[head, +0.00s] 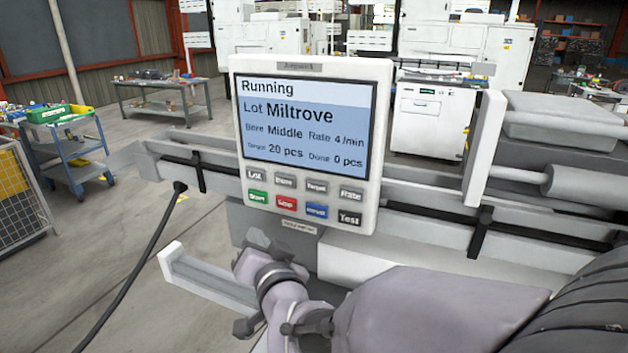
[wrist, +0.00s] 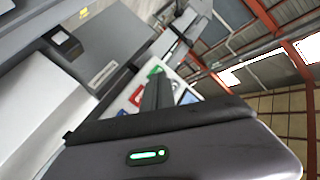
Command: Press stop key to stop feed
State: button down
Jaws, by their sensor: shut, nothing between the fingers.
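The control panel (head: 312,68) faces me in the head view. Its screen (head: 305,125) reads Running, Lot Miltrove, Rate 4 /min, Target 20 pcs, Done 0 pcs. The red stop key (head: 286,203) is in the lower key row, between the green start key (head: 257,197) and a blue key (head: 316,210). In the wrist view, my gripper (wrist: 158,85) is shut and empty, pointing towards the keys. I cannot tell whether the fingertips touch the panel.
A black key (head: 350,217) is right of the blue one, with a row of grey keys (head: 317,187) above. A black cable (head: 135,262) hangs at left. A machine rail (head: 425,192) runs behind the panel. A blue cart (head: 75,158) stands at far left.

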jog(key=p, duration=0.2)
send_near(277, 204)
jog(key=w+a, duration=0.3)
jog(key=shift+w+d+f, duration=0.1)
jog(key=shift+w+f, duration=0.2)
jog(key=shift+w, duration=0.1)
dwell(1.6)
jog(key=shift+w+d+b, duration=0.15)
jog(key=shift+w+b, duration=0.2)
jog(key=shift+b, duration=0.1)
jog(key=shift+w+d+b, duration=0.1)
jog(key=shift+w+b, duration=0.2)
jog(key=shift+w, duration=0.05)
dwell(0.4)
jog(key=shift+s, duration=0.1)
jog(key=shift+s+a+b, duration=0.25)
jog(key=shift+s+b, duration=0.4)
jog(key=shift+b, duration=0.15)
